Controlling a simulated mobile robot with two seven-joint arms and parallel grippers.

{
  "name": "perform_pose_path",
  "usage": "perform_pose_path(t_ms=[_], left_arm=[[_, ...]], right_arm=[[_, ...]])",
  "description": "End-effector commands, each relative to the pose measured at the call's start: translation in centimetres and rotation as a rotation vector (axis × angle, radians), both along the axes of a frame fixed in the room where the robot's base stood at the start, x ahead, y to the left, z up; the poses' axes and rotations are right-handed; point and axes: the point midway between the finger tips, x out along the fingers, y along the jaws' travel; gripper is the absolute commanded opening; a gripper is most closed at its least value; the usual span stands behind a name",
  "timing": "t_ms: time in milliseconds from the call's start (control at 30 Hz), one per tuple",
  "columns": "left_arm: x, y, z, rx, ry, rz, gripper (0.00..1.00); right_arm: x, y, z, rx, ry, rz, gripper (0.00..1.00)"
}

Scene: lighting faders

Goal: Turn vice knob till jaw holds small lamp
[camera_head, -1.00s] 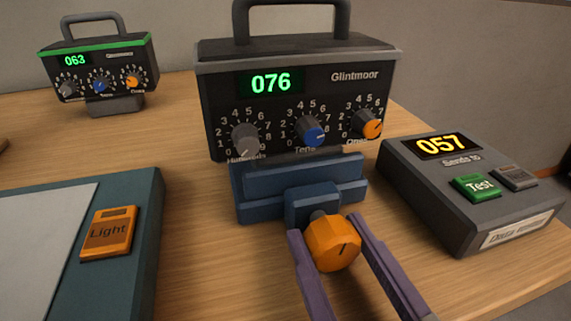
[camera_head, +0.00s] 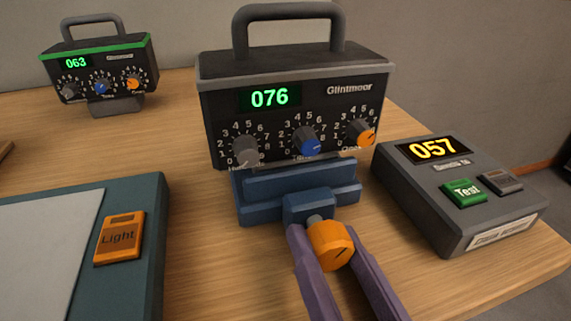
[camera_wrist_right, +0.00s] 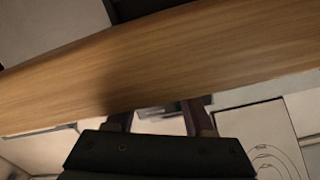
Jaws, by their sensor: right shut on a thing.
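The orange vice knob (camera_head: 331,246) sits at the front of the blue vice (camera_head: 265,209), with its dark mark tilted to the right. My right gripper (camera_head: 323,236) is shut on the knob, one purple finger on each side. A black Glintmoor box (camera_head: 300,90) with a handle, three dials and a green 076 stands at the vice's jaws. I cannot tell whether the jaws touch it. I make out no separate small lamp. In the right wrist view the finger ends show only partly, and the knob is hidden. My left gripper is not in view.
A grey box (camera_head: 440,225) with 057 and a green Test button stands right of the vice. A teal panel (camera_head: 150,210) with an orange Light button (camera_head: 119,238) lies left. A smaller green-topped box (camera_head: 125,75) stands behind. Bare wooden table (camera_head: 195,225) lies between.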

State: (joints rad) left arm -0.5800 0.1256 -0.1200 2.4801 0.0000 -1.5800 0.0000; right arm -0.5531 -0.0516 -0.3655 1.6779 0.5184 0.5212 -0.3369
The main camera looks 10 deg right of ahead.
Motion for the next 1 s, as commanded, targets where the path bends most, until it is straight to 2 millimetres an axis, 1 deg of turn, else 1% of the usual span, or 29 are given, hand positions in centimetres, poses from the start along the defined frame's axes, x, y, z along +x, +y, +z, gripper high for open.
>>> perform_pose_path(t_ms=[200,233,400,500,767,867,1000], left_arm=[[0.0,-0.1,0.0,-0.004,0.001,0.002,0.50],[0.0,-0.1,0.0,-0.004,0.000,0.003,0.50],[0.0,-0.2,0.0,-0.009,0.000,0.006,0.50],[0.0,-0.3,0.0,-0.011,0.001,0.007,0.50],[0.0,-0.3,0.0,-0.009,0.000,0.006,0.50],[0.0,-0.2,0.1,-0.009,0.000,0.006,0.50],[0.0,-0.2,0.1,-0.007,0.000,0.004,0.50]], right_arm=[[0.0,0.0,0.0,-0.002,0.001,0.000,0.00],[0.0,0.0,0.0,-0.002,0.001,0.000,0.54],[0.0,0.0,0.0,-0.002,0.001,0.000,0.73],[0.0,0.0,0.0,-0.003,0.001,0.000,0.83],[-0.2,0.0,0.0,-0.003,0.001,0.000,0.83],[-1.1,0.0,-0.1,-0.004,0.003,0.001,0.83],[-3.8,-0.1,-0.2,-0.004,0.006,0.002,0.83]])
